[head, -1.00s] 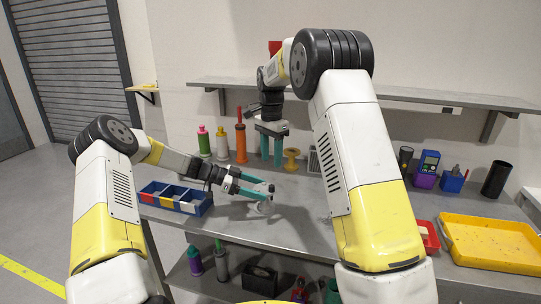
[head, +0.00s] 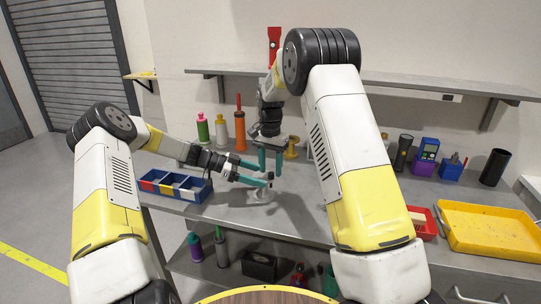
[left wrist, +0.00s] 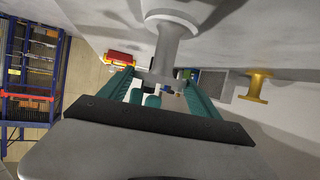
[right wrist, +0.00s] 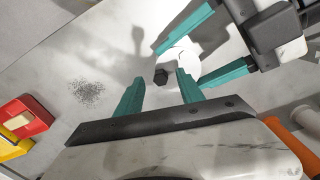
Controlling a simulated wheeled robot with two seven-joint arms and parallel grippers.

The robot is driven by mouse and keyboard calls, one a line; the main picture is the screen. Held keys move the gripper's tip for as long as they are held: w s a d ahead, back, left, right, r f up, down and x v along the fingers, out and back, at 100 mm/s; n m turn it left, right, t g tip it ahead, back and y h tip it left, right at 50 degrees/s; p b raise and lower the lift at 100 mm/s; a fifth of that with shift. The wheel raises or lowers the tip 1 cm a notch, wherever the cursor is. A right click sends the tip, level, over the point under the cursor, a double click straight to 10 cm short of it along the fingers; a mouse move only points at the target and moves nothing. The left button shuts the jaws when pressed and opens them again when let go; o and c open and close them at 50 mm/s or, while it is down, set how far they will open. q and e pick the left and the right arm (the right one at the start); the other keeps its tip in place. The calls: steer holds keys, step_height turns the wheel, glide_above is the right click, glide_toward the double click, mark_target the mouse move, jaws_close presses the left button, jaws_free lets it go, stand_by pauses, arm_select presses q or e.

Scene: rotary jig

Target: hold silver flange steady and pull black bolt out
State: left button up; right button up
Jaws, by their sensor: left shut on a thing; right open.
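My left gripper (head: 269,180) is shut on the flange from the side. The black bolt (right wrist: 161,76) shows as a small dark head at the flange's pale round top in the right wrist view; in the head view it is hidden. My right gripper (right wrist: 159,78) points down above the bolt, open, its two teal fingers on either side of the bolt head in the picture. I cannot tell the remaining height.
A blue divided bin (head: 175,186) sits left of the flange. Bottles (head: 221,132) and a yellow spool (head: 291,147) stand behind. A red tray (head: 424,224) and yellow tray (head: 490,232) lie at right. A wall shelf (head: 410,84) runs behind my right arm.

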mark_target(271, 173)
steer(key=shift+f, duration=0.9)
jaws_close()
steer(key=c, duration=0.8)
jaws_free()
steer(key=shift+c, duration=0.2)
jaws_close()
steer(key=shift+r, duration=0.15)
steer(key=shift+r, duration=3.65)
